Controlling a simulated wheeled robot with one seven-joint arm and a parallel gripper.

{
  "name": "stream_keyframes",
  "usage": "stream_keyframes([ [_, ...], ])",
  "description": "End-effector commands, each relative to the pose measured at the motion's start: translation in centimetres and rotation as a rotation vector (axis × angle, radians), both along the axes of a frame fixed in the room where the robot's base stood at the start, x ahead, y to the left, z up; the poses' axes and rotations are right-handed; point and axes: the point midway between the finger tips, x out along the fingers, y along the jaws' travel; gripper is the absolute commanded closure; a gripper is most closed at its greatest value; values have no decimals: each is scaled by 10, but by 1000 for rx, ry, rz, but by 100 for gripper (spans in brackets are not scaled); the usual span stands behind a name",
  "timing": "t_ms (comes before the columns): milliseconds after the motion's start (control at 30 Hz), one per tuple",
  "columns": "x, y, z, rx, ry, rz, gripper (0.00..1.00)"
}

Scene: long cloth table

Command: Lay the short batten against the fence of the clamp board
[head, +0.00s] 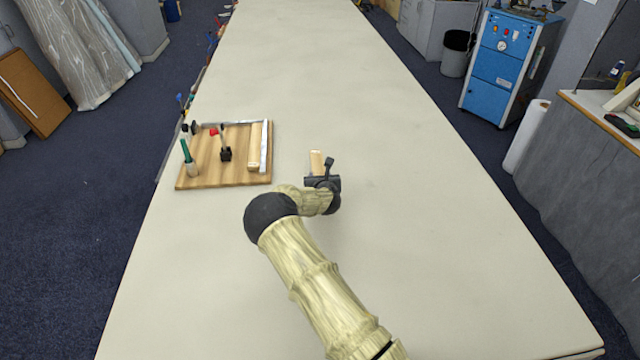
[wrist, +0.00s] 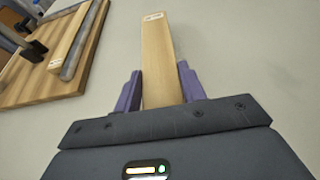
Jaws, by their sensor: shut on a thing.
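The short batten (wrist: 158,55) is a pale wooden strip with a small white label near its far end. My gripper (wrist: 161,93) is shut on it, with one purple finger along each side. In the head view the batten (head: 316,160) sticks out beyond my gripper (head: 320,176), to the right of the clamp board and apart from it. I cannot tell whether it touches the table. The clamp board (head: 205,175) is a brown wooden board with a metal fence (head: 265,145) along its right side. Another pale batten (head: 254,150) lies along the fence's left side.
The clamp board carries a black clamp (head: 225,154) and a green-handled tool (head: 187,152) at its left. The long pale cloth table (head: 420,250) is clear to the right and beyond. Small tools line the table's left edge.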

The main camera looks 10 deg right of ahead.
Motion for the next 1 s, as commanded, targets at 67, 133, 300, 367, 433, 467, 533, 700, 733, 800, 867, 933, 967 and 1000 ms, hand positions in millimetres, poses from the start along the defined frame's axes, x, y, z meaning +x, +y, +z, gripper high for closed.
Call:
stream_keyframes([
  [67, 0, 0, 0, 0, -1, 0, 84],
  [133, 0, 0, 0, 0, -1, 0, 84],
  [300, -1, 0, -12, -1, 3, 0, 84],
  [367, 0, 0, -20, 0, 3, 1, 84],
  [433, 0, 0, -29, -1, 2, 1, 84],
  [467, 0, 0, -33, -1, 2, 1, 84],
  [533, 0, 0, -37, 0, 0, 1, 84],
  [700, 0, 0, -37, 0, -1, 0, 84],
  [733, 0, 0, -37, 0, 0, 1, 84],
  [800, 0, 0, -38, 0, 0, 1, 84],
  [867, 0, 0, -40, 0, 1, 0, 57],
  [933, 0, 0, -39, 0, 1, 0, 44],
  [967, 0, 0, -39, 0, 1, 0, 38],
  [1000, 0, 0, -39, 0, 1, 0, 38],
])
